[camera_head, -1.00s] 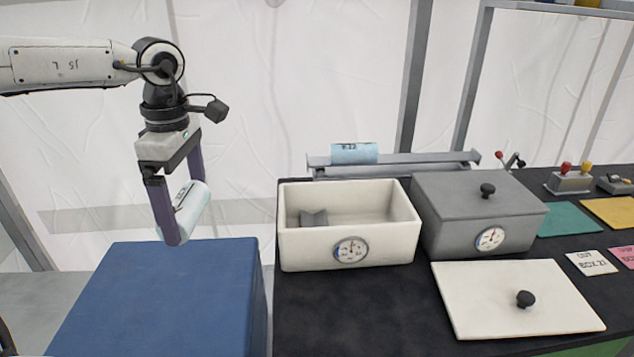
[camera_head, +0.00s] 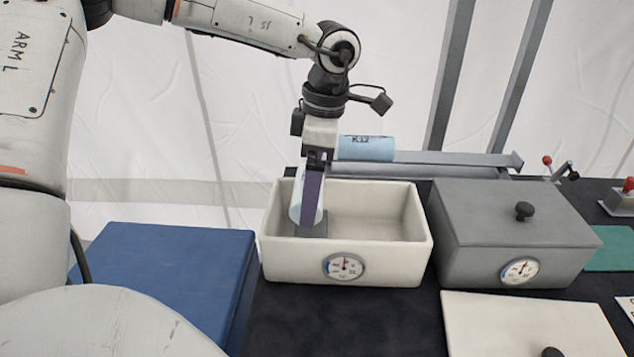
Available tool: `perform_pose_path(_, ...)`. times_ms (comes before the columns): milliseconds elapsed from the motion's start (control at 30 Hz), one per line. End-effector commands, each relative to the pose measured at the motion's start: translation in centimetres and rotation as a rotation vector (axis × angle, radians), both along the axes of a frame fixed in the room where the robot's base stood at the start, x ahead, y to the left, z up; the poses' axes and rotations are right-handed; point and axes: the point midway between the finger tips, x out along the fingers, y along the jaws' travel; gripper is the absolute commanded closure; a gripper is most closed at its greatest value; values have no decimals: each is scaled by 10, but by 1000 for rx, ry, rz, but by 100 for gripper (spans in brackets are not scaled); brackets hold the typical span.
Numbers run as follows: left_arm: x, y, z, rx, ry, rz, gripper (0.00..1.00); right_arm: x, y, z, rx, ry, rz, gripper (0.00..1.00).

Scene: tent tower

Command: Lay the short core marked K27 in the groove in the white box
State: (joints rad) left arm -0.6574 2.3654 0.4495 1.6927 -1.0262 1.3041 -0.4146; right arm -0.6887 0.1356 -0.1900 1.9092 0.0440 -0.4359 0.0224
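The white box (camera_head: 390,253) is open at the top, with a round dial on its front. A grey grooved block (camera_head: 316,231) stands inside at its left end. My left gripper (camera_head: 311,208) points down into the box, shut on a short pale-blue core (camera_head: 296,207). The core is at the block's top, partly hidden by a purple finger; I cannot tell whether it touches the groove. Its marking is not readable now. Another pale-blue core (camera_head: 366,149), marked K12, lies on the grey rail behind the box. My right gripper is not in view.
A grey lidded box (camera_head: 505,225) stands close to the right of the white box. A white lid (camera_head: 520,325) lies in front of it. The grey rail (camera_head: 440,165) runs behind both boxes. A blue block (camera_head: 165,270) stands to the left.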

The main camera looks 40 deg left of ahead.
Motion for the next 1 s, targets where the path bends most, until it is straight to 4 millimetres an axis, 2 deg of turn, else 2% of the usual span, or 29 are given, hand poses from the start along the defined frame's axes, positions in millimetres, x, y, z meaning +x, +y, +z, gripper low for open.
perform_pose_path(367,2,-1,0,4,1,-6,36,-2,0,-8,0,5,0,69)
perform_pose_path(1000,1,-1,-50,3,2,-6,36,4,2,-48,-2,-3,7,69)
